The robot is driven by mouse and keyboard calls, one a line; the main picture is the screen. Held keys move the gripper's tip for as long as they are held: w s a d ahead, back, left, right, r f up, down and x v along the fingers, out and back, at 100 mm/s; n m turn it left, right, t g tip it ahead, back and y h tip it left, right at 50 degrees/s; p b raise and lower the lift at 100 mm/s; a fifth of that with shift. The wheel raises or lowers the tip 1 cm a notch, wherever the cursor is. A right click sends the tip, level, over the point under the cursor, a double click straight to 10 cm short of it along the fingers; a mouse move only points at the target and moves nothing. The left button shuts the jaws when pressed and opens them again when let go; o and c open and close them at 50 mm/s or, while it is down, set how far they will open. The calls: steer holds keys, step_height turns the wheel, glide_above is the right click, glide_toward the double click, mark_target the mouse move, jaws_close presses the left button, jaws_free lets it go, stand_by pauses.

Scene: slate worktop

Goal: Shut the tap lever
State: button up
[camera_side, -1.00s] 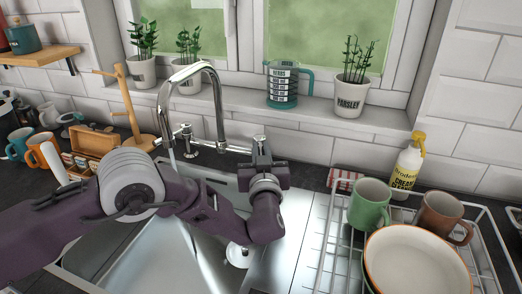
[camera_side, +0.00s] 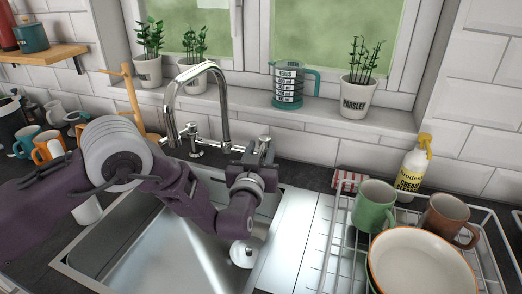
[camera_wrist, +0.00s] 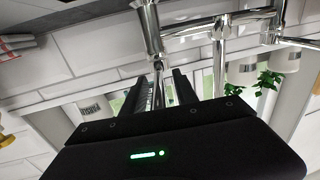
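The chrome tap (camera_side: 222,105) stands behind the sink with its tall curved spout. A thin chrome lever (camera_side: 228,147) runs right from its body to my gripper (camera_side: 259,146), which hides its far end. In the wrist view, tilted upside down, chrome tap parts (camera_wrist: 150,30) show close beyond my gripper (camera_wrist: 165,85). Its two dark fingers are apart, with a narrow chrome end between or just beyond the tips. I cannot tell whether they touch it. Whether water runs from the spout is unclear; my arm covers the area below.
The steel sink (camera_side: 165,250) lies below my arm. At right, a wire rack (camera_side: 330,240) holds a green mug (camera_side: 372,207), a brown mug (camera_side: 445,215) and bowls. A yellow-capped bottle (camera_side: 411,170) stands behind. Potted herbs and a teal jug (camera_side: 288,85) line the sill.

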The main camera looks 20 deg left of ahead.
steer(key=s+d, duration=0.1)
steer(key=s, duration=0.6)
stand_by(0.4)
